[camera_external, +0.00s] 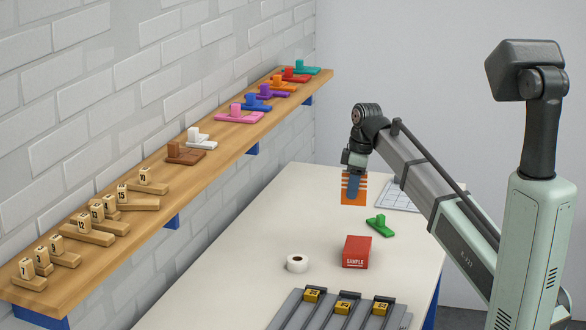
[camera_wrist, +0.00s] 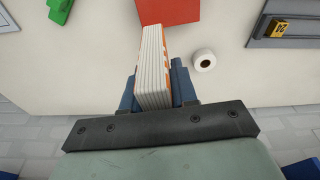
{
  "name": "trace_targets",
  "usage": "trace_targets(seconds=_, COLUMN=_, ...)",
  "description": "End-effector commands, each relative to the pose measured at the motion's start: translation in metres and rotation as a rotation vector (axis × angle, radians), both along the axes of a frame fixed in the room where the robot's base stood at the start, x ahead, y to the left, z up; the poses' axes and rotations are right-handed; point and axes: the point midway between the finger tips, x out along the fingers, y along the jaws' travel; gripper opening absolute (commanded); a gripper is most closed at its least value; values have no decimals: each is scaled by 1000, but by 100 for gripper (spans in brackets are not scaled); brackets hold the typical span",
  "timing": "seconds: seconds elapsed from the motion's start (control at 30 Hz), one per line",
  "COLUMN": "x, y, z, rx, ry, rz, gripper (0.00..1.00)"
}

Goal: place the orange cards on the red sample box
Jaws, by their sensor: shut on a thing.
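The orange cards (camera_external: 354,192) are a stack held upright in my gripper (camera_external: 353,184), above the white table. In the wrist view the cards (camera_wrist: 153,70) show white edges and some orange, clamped between the blue fingers of my gripper (camera_wrist: 157,92). The red sample box (camera_external: 356,252), marked SAMPLE, stands on the table below and apart from the cards in the external view. In the wrist view the red box (camera_wrist: 170,12) is at the top edge, partly hidden behind the cards.
A green piece (camera_external: 380,226) and a white tape roll (camera_external: 297,263) lie near the box. A grey rack (camera_external: 330,312) with yellow numbered blocks is at the front. A wooden shelf (camera_external: 225,132) with coloured pieces and numbered blocks runs along the wall.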

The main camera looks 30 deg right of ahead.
Motion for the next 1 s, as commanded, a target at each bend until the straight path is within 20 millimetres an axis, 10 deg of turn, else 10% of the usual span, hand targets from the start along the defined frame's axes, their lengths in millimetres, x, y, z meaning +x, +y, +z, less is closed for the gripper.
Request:
trace_targets(seconds=0.17, x=-31, y=0, z=-8, rx=0, ry=-1, rz=-75, gripper=0)
trace_targets(seconds=1.0, x=-30, y=-1, z=-79, rx=0, ry=0, rz=-155, gripper=0)
